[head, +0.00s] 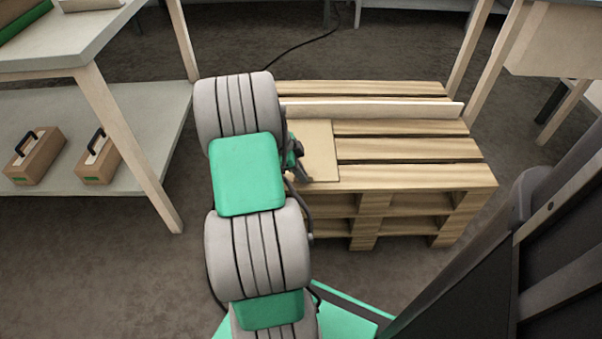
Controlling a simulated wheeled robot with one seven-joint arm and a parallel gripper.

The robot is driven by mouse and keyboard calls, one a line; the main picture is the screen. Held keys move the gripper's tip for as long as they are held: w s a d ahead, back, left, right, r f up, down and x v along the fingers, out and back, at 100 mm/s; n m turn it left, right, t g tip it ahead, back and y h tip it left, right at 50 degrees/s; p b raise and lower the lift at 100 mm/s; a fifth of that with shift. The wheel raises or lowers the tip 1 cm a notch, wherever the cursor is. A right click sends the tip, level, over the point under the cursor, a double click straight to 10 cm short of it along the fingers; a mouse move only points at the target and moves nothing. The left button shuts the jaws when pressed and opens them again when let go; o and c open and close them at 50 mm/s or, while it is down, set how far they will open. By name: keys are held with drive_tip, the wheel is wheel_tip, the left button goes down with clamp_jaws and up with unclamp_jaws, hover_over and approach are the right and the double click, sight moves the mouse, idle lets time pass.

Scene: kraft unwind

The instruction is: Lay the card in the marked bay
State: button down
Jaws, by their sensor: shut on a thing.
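The card appears as a flat tan sheet (322,152) over the left part of the wooden pallet stack (415,177). My gripper (303,174) is at the card's left side, near the stack's front left corner. It is shut on the card, though my arm hides most of the jaws and the card's left edge. I cannot tell whether the card touches the slats or is held just above them. No bay marking can be made out; my arm covers the left end of the stack.
A pale upright strip (375,109) runs across the stack behind the card. The slats right of the card are bare. A table with a lower shelf (75,110) holding two handled boxes stands left. Another table's legs (497,55) stand close at the back right.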

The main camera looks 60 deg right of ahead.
drive_tip(key=shift+f, duration=0.15)
idle(0.7)
drive_tip(key=c, duration=1.5)
unclamp_jaws()
